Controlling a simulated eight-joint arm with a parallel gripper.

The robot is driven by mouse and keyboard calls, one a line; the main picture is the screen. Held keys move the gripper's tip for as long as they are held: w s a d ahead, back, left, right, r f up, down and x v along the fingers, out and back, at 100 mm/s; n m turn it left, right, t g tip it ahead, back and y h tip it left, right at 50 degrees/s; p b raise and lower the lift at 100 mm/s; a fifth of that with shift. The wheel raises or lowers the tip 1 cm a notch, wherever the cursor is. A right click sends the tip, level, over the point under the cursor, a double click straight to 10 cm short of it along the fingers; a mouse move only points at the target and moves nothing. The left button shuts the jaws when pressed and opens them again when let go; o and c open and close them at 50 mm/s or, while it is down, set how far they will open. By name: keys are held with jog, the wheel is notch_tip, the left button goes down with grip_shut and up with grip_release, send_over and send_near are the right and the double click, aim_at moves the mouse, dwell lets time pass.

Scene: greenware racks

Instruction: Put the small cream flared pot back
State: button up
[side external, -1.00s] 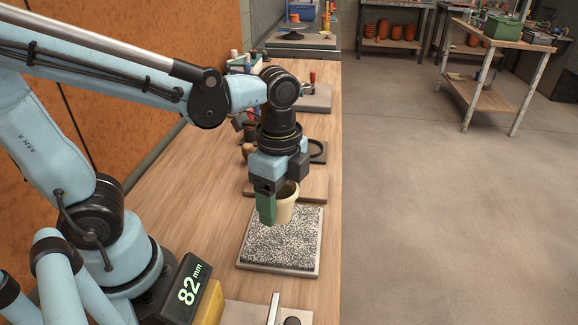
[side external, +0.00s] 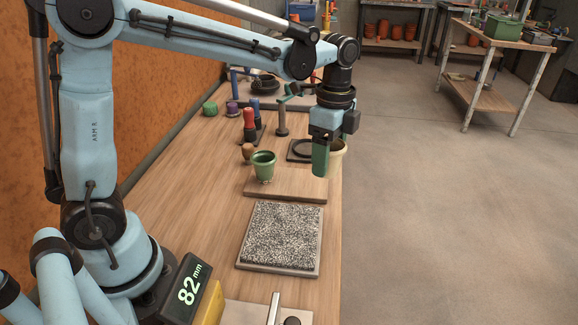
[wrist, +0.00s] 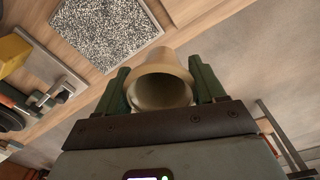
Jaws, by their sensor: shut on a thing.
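The small cream flared pot (side external: 338,158) is held in my gripper (side external: 328,165), above the right edge of the bench near the wooden board. My gripper's green fingers are shut on it. In the side view the near finger hides much of the pot. In the wrist view the pot (wrist: 160,82) sits between both fingers of my gripper (wrist: 162,85), with its open mouth facing the camera.
A green pot (side external: 263,166) stands on the left part of the wooden board (side external: 285,186). The speckled pad (side external: 240,264) in front is bare. A dark square stand with a ring (side external: 299,150) lies behind. Several tools, including a red-topped one (side external: 249,124), stand at the back left.

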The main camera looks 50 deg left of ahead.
jog(key=w+a+f, duration=0.1)
jog(key=a+f, duration=0.1)
jog(key=w+a+f, duration=0.1)
jog(key=a, duration=0.2)
jog(key=w+a+f, duration=0.1)
jog(key=a+f, duration=0.1)
jog(key=a, duration=0.1)
jog(key=shift+w+a+f, duration=0.15)
jog(key=shift+w+f, duration=0.15)
jog(key=shift+w, duration=0.1)
jog(key=shift+f, duration=1.95)
jog(key=shift+f, duration=0.15)
jog(key=o, duration=0.9)
jog(key=shift+o, duration=0.2)
